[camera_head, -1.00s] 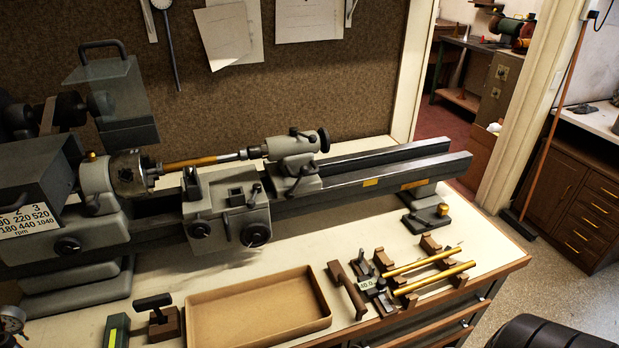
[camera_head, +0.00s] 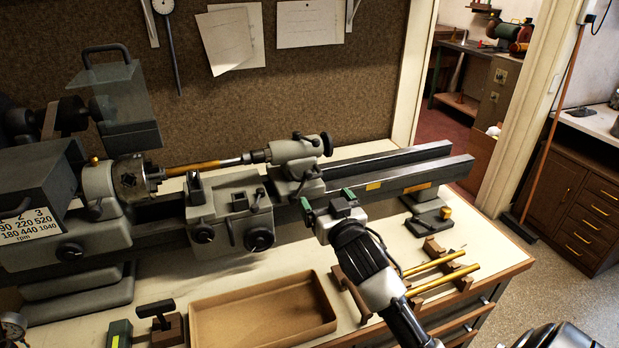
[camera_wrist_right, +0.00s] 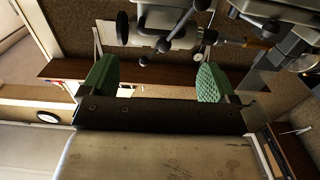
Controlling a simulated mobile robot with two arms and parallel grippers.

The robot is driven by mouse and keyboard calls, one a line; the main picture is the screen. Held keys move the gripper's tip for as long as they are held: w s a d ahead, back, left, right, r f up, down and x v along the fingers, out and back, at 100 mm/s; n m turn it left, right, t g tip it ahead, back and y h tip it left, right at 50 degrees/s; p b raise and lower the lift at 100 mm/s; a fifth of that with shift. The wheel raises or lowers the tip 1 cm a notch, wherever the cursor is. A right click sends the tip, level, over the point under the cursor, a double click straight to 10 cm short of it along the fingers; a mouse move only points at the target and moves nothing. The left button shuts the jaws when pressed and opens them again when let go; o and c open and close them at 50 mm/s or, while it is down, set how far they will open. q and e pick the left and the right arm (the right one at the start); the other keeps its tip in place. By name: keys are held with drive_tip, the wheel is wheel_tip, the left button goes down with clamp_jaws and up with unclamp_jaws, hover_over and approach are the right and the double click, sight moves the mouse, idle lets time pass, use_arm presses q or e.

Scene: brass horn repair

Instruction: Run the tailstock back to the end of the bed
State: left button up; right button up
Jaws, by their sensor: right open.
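The grey tailstock (camera_head: 292,165) stands on the lathe bed (camera_head: 425,176), right of the carriage (camera_head: 228,212), with its handwheel (camera_head: 326,145) on its right. Its nose points left at a thin brass rod (camera_head: 197,166) that runs to the chuck (camera_head: 134,181). A small lever (camera_head: 310,174) shows on its base. My right gripper (camera_head: 328,203) is open and empty, just in front of the bed below the tailstock, apart from it. In the right wrist view my gripper's green pads (camera_wrist_right: 156,80) are spread, with the tailstock (camera_wrist_right: 165,22) and its levers beyond them. My left gripper is not in view.
The bed right of the tailstock is bare to its end. A brown tray (camera_head: 262,313) lies in front of the lathe. Wooden supports with brass rods (camera_head: 440,263) sit to the right, partly behind my right arm.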

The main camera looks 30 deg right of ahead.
sight(309, 178)
use_arm(q)
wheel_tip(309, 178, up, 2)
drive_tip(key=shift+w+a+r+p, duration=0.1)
drive_tip(key=shift+p, duration=0.85)
use_arm(e)
drive_tip(key=x, duration=1)
drive_tip(key=shift+w+a, duration=0.1)
drive_tip(key=shift+a, duration=0.05)
drive_tip(key=shift+c, duration=0.4)
